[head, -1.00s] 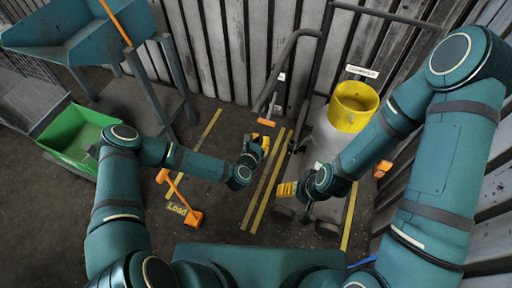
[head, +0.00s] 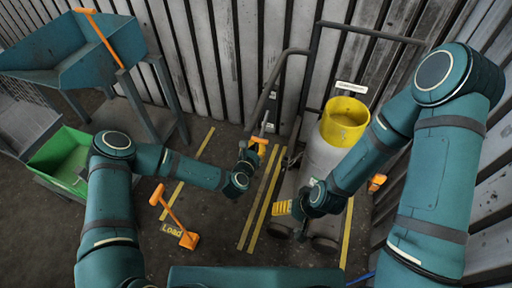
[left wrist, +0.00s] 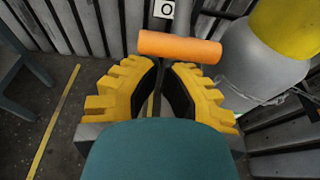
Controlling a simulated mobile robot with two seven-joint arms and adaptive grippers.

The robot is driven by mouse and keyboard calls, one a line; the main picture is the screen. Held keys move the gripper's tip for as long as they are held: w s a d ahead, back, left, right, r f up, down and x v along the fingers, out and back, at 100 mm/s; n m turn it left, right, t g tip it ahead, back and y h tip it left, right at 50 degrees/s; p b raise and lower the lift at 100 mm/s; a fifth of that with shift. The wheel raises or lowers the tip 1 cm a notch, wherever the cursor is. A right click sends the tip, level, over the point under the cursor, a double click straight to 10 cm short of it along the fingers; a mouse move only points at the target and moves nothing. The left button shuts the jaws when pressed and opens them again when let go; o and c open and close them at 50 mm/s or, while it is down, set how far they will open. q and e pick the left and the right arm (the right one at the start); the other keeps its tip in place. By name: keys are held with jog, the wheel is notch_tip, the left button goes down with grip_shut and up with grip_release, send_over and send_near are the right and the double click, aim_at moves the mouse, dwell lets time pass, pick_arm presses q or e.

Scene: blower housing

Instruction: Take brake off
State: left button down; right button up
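An orange bar-shaped handle (head: 262,140) stands at the trolley's left side, probably the brake lever; its label is not readable. In the left wrist view the orange handle (left wrist: 180,47) lies crosswise just beyond my fingertips. My left gripper (head: 256,150) is right at the handle, its yellow fingers parted. In the left wrist view the left gripper (left wrist: 164,68) shows a narrow gap between black pads, with a dark stem behind it. Contact cannot be told. My right gripper (head: 284,208) is low in front of the trolley, with yellow fingers; its opening is not clear.
A trolley (head: 303,100) carries a grey cylinder with a yellow top (head: 345,120). An orange floor lever (head: 175,215) stands by a "Load" label (head: 171,230). A green bin (head: 70,158) and blue hopper (head: 80,45) are at left. Another orange piece (head: 376,182) is right of the cylinder.

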aim_at(257, 141)
pick_arm(q)
jog(key=r+g+p, duration=0.1)
jog(key=p, duration=0.1)
jog(key=s+r+g+p, duration=0.1)
jog(key=r+p, duration=0.1)
jog(key=p, duration=0.1)
jog(key=s+r+y+p, duration=0.1)
jog(key=r+p, duration=0.1)
jog(key=shift+s+a+g+p, duration=0.15)
jog(key=shift+a+g+p, duration=0.2)
jog(key=shift+g+p, duration=0.05)
